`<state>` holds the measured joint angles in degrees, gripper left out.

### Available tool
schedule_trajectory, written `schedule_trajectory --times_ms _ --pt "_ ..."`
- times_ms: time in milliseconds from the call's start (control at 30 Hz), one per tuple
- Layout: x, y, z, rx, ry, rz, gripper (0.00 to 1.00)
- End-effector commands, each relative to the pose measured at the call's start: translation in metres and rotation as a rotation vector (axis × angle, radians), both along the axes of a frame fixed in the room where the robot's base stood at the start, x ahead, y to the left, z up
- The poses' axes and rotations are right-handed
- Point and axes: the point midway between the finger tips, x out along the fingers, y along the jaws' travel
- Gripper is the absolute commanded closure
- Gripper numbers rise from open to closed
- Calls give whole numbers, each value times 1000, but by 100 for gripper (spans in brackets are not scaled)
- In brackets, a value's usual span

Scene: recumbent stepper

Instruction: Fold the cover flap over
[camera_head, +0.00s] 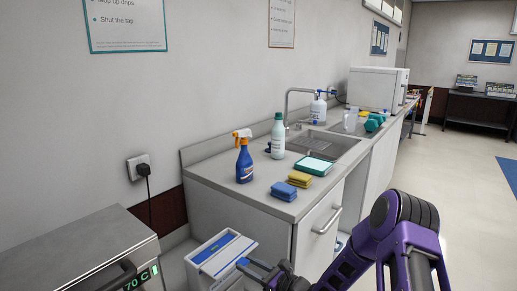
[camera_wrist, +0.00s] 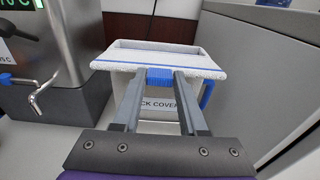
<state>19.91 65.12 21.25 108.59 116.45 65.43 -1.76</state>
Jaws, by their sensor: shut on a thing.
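The cover flap (camera_wrist: 205,60) is a pale speckled panel with a blue line along its near edge, on top of a white box (camera_wrist: 150,127) in the wrist view. A blue tab (camera_wrist: 159,80) sits at the middle of that edge. My gripper (camera_wrist: 160,74) is shut on the blue tab, one finger on each side. Lettering reading "CK COVER" shows on the box front, partly hidden by the fingers. In the head view the white box (camera_head: 222,255) stands low between counter and steel unit, with my gripper (camera_head: 256,268) at its near right edge.
A steel unit (camera_head: 90,250) with a tap (camera_wrist: 38,95) stands left of the box. The counter (camera_head: 235,190) is to the right, bearing a blue spray bottle (camera_head: 244,160), a pale green bottle (camera_head: 278,137) and sponges (camera_head: 284,191). Open floor (camera_head: 450,165) lies further right.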

Motion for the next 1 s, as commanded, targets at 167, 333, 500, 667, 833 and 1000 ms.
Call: schedule_trajectory --times_ms 167,333,500,667,833,1000 --pt "0 1 13 -56 44 2 100" --pt "0 1 11 -74 58 0 100" --pt "0 1 10 -73 57 0 100" --pt "0 1 17 -89 68 1 100" --pt "1 3 29 -150 116 2 100" --pt "2 4 31 -195 151 1 100"
